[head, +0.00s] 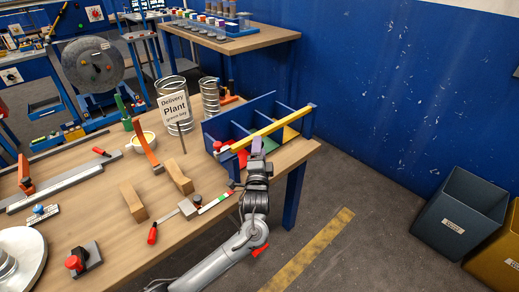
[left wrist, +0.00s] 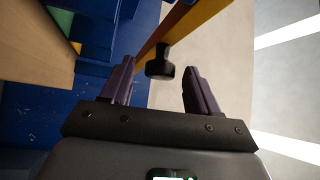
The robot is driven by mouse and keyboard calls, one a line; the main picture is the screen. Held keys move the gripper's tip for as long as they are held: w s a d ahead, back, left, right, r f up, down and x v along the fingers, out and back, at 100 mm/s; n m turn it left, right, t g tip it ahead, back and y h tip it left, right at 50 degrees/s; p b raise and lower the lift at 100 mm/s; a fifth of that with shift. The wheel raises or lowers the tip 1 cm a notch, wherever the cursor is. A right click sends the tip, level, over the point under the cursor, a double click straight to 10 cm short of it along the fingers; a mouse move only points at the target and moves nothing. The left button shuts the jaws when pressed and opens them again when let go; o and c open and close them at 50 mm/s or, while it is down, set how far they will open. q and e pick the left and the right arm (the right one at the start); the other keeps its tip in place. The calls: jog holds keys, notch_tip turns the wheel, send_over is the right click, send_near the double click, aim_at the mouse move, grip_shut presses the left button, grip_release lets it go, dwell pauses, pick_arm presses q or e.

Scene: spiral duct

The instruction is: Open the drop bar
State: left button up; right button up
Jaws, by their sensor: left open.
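The yellow drop bar (head: 291,119) lies across the front of a blue compartmented rack (head: 235,116) at the table's right end. In the left wrist view the bar (left wrist: 203,22) runs diagonally at the top, with a black knob (left wrist: 160,62) below it. My left gripper (head: 257,146) is just in front of the bar, near its middle. Its purple fingers are open, and in the left wrist view (left wrist: 158,72) the knob appears between them. I cannot tell whether they touch it. My right gripper is not in view.
A sign (head: 174,107) and spiral ducts (head: 209,95) stand left of the rack. Wooden blocks (head: 132,202) and a red-handled tool (head: 153,233) lie on the table near my left arm. A grey bin (head: 462,214) stands on the floor at right; the floor between is clear.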

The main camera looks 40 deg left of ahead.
pick_arm(q)
jog(key=shift+x, duration=1.05)
jog(key=shift+c, duration=0.2)
grip_shut()
